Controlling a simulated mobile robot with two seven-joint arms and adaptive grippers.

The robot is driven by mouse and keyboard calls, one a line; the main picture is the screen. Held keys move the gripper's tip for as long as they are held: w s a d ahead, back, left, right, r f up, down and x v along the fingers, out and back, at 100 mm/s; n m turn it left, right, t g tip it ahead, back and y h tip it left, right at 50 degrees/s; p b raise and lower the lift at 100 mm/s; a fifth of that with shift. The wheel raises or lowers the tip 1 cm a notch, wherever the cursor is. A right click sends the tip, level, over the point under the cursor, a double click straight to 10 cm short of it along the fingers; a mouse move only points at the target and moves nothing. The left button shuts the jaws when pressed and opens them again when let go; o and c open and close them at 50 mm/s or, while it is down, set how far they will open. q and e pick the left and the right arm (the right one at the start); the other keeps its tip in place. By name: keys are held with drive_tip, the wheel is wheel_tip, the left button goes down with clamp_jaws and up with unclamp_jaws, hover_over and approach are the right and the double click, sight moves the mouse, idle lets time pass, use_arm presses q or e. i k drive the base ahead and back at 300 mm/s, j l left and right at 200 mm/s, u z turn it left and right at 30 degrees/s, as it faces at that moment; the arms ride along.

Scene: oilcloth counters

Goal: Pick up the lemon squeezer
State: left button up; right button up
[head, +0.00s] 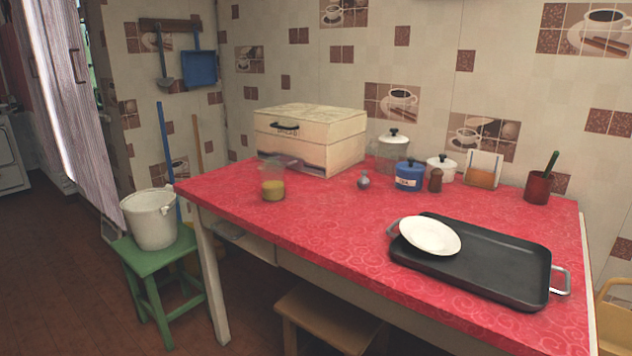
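I cannot clearly pick out a lemon squeezer. A dark flat thing (287,160) lies on the red-covered table (320,225), against the front of the cream box and partly behind a glass jar; it is too small to identify. A small grey rounded thing (363,181) with a narrow top stands on the table right of the box, and it is also too small to name. Neither of my grippers shows in the head view.
The glass jar (272,189) with yellow contents is near the left edge. The cream box (325,132), blue pot (409,177) and several containers stand at the back. A black tray (490,268) bearing a white plate (430,236) fills the right. The table's front middle is clear.

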sight(271, 172)
drive_tip(key=j+z, duration=0.1)
drive_tip(key=z, duration=0.3)
drive_tip(key=j+z, duration=0.1)
drive_tip(key=z, duration=0.3)
drive_tip(key=j+z, duration=0.1)
drive_tip(key=z, duration=0.3)
drive_tip(key=j+z, duration=0.15)
drive_tip(key=z, duration=0.25)
drive_tip(key=k+j+z, duration=0.1)
drive_tip(key=j+z, duration=0.2)
drive_tip(key=k+j+z, duration=0.15)
drive_tip(key=j+z, duration=0.2)
drive_tip(key=k+j+z, duration=0.9)
drive_tip(key=k, duration=0.15)
